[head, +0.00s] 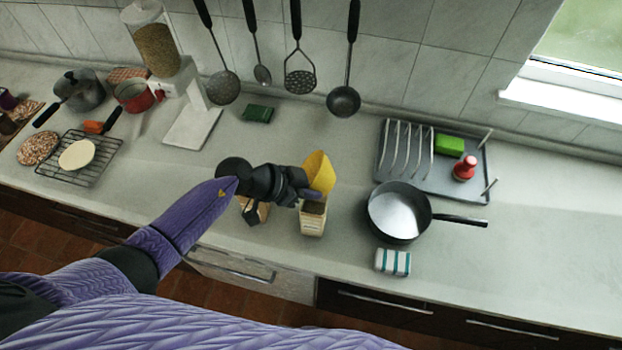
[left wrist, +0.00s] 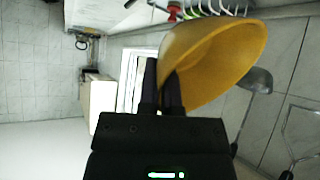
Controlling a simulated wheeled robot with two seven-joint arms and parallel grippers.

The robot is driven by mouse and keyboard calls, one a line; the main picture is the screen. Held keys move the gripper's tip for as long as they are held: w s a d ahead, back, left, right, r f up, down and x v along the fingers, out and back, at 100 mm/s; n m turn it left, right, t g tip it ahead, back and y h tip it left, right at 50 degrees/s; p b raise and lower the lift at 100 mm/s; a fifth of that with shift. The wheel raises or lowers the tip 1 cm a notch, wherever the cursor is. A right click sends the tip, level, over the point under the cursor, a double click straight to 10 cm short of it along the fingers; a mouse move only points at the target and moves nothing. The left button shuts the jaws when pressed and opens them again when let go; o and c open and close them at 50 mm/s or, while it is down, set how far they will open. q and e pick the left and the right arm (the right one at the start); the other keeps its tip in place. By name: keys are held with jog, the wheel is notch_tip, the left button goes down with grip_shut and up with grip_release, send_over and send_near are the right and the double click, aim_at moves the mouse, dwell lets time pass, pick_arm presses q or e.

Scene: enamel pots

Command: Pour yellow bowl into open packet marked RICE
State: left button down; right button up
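The yellow bowl (head: 320,172) is tipped steeply onto its side above an open cream packet (head: 313,222). My left gripper (head: 306,194) is shut on the bowl's rim. The packet stands upright, with a dark, grainy top opening just below the bowl. Its lettering is too small to read. A second, brownish packet (head: 263,213) stands to its left, partly behind my gripper. My right gripper is not in view.
Utensils hang on the wall. The far right counter is clear.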

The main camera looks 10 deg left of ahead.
aim_at(314, 182)
pick_arm(q)
jog(key=shift+r+y+p, duration=0.95)
jog(key=shift+y+p, duration=0.05)
jog(key=shift+p, duration=1.5)
jog(key=shift+f+p, duration=0.1)
jog(key=shift+p, duration=0.2)
notch_tip(314, 182, up, 2)
jog(key=m+y+p, duration=0.1)
jog(key=y+p, duration=0.1)
jog(key=p, duration=0.3)
jog(key=shift+d, duration=0.1)
jog(key=shift+y, duration=0.7)
jog(key=shift+r+y, duration=0.4)
jog(key=shift+y, duration=0.2)
notch_tip(314, 182, up, 2)
jog(key=shift+w+m+y+b, duration=0.15)
jog(key=shift+m+y, duration=0.15)
jog(key=shift+y, duration=0.3)
jog(key=shift+m+y+b, duration=0.15)
jog(key=shift+m+y, duration=0.15)
jog(key=shift+y, duration=0.3)
jog(key=shift+r+y, duration=0.2)
jog(key=shift+y, duration=0.2)
jog(key=shift+r+y, duration=0.25)
jog(key=shift+y, duration=0.25)
